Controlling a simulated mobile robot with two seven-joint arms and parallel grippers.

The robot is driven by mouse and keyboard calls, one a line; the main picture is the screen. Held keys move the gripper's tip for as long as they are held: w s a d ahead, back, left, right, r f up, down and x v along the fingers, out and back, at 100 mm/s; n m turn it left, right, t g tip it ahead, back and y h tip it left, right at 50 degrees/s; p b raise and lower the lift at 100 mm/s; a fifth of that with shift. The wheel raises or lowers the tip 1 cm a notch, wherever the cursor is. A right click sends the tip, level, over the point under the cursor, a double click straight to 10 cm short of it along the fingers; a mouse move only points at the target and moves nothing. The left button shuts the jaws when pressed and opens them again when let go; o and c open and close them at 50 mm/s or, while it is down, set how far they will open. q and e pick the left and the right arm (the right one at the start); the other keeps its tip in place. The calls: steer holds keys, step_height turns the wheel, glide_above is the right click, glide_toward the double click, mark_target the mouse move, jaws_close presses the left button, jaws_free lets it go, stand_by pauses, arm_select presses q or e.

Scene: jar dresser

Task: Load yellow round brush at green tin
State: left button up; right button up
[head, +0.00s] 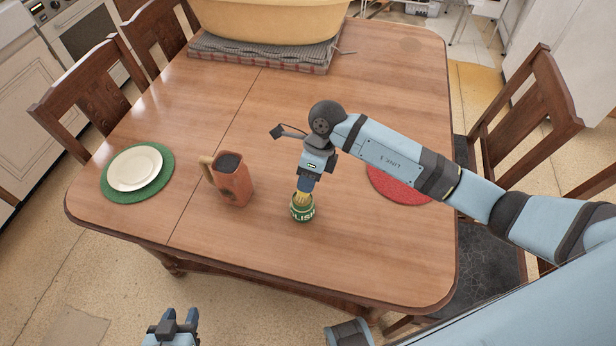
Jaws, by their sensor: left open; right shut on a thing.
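The green tin (302,212) with white lettering stands upright near the front middle of the table. My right gripper (306,187) points down right above it and is shut on the yellow brush (302,197). Only a small yellowish part of the brush shows, at the tin's mouth; the gripper and tin hide the rest. I cannot tell how deep the brush sits in the tin. My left gripper (178,318) is open and empty, low in the picture, off the table's front edge.
A reddish-brown mug (233,186) stands left of the tin. A white plate (135,167) lies on a green mat at the left. A red mat (397,186) is partly behind my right arm. A yellow basin (270,22) stands on a folded cloth at the back. Chairs surround the table.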

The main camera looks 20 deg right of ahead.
steer(key=shift+r+p, duration=2.1)
steer(key=shift+r, duration=1.4)
steer(key=shift+r+n, duration=0.3)
steer(key=s+d+r+n+h+p, duration=0.1)
steer(key=d+r+n+h+p, duration=0.1)
steer(key=r+n, duration=0.5)
steer(key=s+d+r+n+h+p, duration=0.1)
steer(key=d+r+n+h+p, duration=0.2)
steer(key=n, duration=1.4)
steer(key=shift+s+d+r+n+h+p, duration=0.15)
steer(key=shift+d+r+n+h+p, duration=0.25)
steer(key=shift+d+r+h, duration=1.05)
